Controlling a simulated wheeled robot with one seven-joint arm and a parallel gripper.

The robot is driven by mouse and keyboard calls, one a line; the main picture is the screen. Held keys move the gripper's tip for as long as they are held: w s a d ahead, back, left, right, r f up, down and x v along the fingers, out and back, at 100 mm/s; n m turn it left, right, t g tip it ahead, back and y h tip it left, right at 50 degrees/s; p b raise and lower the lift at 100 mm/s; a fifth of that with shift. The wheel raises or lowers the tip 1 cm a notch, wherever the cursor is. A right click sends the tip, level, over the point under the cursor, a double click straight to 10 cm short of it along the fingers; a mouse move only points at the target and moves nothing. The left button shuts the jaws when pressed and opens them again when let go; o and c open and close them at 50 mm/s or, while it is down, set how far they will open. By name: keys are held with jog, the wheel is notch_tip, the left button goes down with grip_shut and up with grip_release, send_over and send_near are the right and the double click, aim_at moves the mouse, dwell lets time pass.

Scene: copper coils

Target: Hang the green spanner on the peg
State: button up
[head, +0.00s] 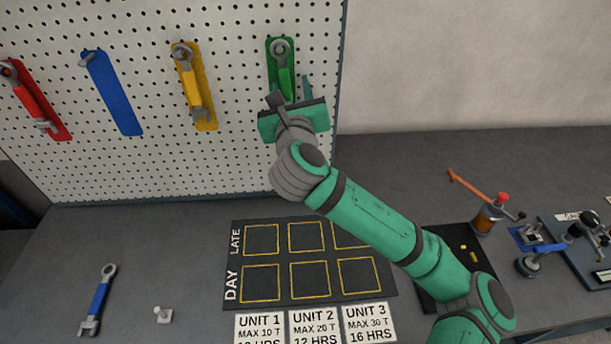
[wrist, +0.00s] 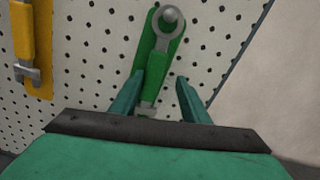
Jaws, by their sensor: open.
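The green spanner (head: 285,80) hangs on the pegboard against its green backing strip (head: 273,63), with its grey ring end (head: 280,50) at the top around the peg. In the wrist view the green spanner (wrist: 157,60) has its ring on the round peg end (wrist: 169,15) and its grey open jaw (wrist: 147,108) pointing down. My gripper (head: 290,88) is open at the spanner's lower part. In the wrist view my gripper's two fingertips (wrist: 160,82) stand apart, one on each side of the spanner, with no clear contact. My gripper hides the spanner's lower end in the head view.
On the pegboard (head: 235,150), a yellow spanner (head: 188,75) and a red spanner (head: 33,98) hang on their strips; the blue strip (head: 112,92) has no spanner. A blue spanner (head: 98,299) and a small grey peg-like piece (head: 162,315) lie on the bench (head: 170,245).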

jog(key=shift+s+r, duration=0.35)
jog(key=shift+s, duration=0.15)
jog(key=s, duration=0.9)
notch_tip(320, 180, down, 12)
jog(key=s+n+g+y, duration=0.1)
jog(key=s+g, duration=0.2)
jog(key=g, duration=0.3)
jog(key=s+d+f+g, duration=0.2)
jog(key=s+f+g, duration=0.5)
jog(key=s+f, duration=0.2)
jog(key=shift+s+d+f+n+g, duration=0.2)
jog(key=shift+d+f+n+g, duration=0.15)
jog(key=shift+f, duration=0.35)
jog(key=shift+a, duration=0.1)
